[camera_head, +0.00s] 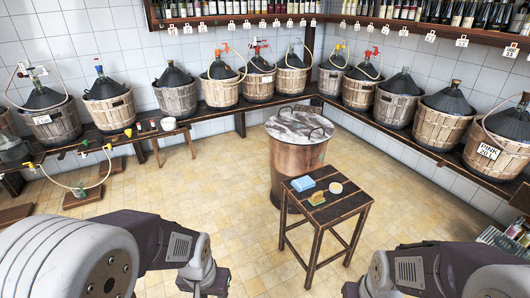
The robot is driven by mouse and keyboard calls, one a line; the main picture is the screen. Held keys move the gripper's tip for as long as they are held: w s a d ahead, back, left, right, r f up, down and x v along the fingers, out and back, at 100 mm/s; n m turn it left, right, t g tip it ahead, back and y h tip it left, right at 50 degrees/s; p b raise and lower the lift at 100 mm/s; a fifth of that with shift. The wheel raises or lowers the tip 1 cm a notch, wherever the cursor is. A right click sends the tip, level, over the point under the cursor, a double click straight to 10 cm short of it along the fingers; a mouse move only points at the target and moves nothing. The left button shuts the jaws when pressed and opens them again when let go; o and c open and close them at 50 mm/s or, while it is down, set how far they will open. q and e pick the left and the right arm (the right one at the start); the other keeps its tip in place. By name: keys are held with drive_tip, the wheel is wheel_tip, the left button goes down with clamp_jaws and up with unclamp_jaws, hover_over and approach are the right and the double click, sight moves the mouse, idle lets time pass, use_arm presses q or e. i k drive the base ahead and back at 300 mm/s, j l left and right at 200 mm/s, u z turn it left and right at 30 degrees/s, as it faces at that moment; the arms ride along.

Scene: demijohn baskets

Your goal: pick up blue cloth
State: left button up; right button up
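A light blue cloth (303,184), folded into a flat block, lies on the dark wooden slatted stool (345,206), near the left back of its top. A small tan-yellow piece (316,198) lies just in front of it, and a small round cream item (336,187) sits to its right. Nothing covers the cloth. My two arms come in from the bottom left and bottom right corners, and the stool stands between and beyond them.
A copper vat (298,160) with a marbled lid (300,127) stands just behind the stool. Demijohns in wooden baskets (222,88) line benches along both walls. Small valve stands with hoses (82,186) are on the floor at left. Tiled floor (235,215) is clear left of the stool.

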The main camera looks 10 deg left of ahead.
sight(304, 183)
drive_tip(key=i+j+u, duration=0.1)
drive_tip(key=i+u, duration=0.35)
drive_tip(key=i, duration=0.95)
drive_tip(key=i+j+z, duration=0.1)
drive_tip(key=i+z, duration=0.35)
drive_tip(key=i+j+z, duration=0.2)
drive_tip(key=z, duration=0.25)
drive_tip(key=i+j+z, duration=0.7)
drive_tip(key=z, duration=0.15)
drive_tip(key=j, duration=0.1)
